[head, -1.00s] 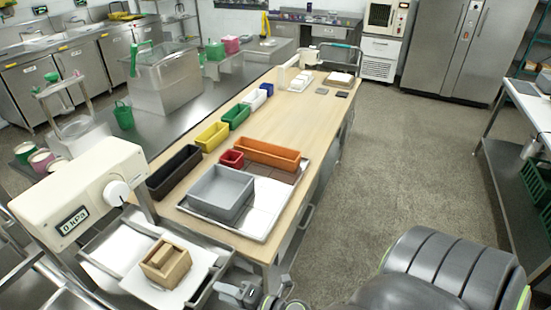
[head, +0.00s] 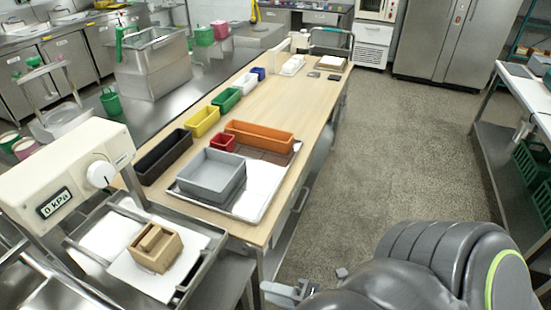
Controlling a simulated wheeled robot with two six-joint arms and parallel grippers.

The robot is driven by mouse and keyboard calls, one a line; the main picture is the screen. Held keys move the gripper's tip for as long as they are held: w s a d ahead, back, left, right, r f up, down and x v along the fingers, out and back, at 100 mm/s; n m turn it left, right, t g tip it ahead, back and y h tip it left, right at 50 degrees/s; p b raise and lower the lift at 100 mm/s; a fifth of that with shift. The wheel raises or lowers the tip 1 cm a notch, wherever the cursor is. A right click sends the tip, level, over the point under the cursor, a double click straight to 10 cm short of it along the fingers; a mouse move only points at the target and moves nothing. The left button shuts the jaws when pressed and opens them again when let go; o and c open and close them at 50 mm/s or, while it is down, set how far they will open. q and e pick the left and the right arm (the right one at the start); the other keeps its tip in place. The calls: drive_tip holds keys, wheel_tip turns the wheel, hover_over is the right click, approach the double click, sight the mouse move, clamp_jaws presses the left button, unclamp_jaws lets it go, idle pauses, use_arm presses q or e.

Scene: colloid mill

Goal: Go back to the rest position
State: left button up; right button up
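My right arm enters at the bottom right, large and dark grey. Its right gripper (head: 309,287) shows low in the picture beside the bench's near right corner, partly covered by the arm. My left gripper is not in view. The wooden bench (head: 292,141) lies left of the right gripper, with a grey bin (head: 212,175) on a white tray (head: 252,205).
A gauge box reading 0 kPa (head: 67,172) and a small wooden box (head: 155,247) on a metal stand are at the near left. Orange (head: 259,137), yellow and black bins stand on the bench. Right of the bench, the floor (head: 400,150) is clear up to a shelf table (head: 510,120).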

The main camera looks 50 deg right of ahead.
idle(0.5)
drive_tip(key=s+d+f+m+g+h, duration=0.1)
drive_tip(key=d+f+m+h, duration=0.2)
drive_tip(key=f, duration=0.6)
drive_tip(key=s+d+f+m+g+h, duration=0.1)
drive_tip(key=d+f+m+g, duration=0.15)
drive_tip(key=f+m, duration=0.5)
drive_tip(key=s+d+f+m+g+h, duration=0.1)
drive_tip(key=d+f+m+h, duration=0.15)
drive_tip(key=f, duration=0.75)
drive_tip(key=s+a+f+m+g, duration=0.2)
drive_tip(key=s+f+m+g, duration=0.7)
drive_tip(key=s+f, duration=0.7)
drive_tip(key=shift+a+f+m, duration=0.25)
drive_tip(key=shift+f+m, duration=0.05)
drive_tip(key=shift+f, duration=0.4)
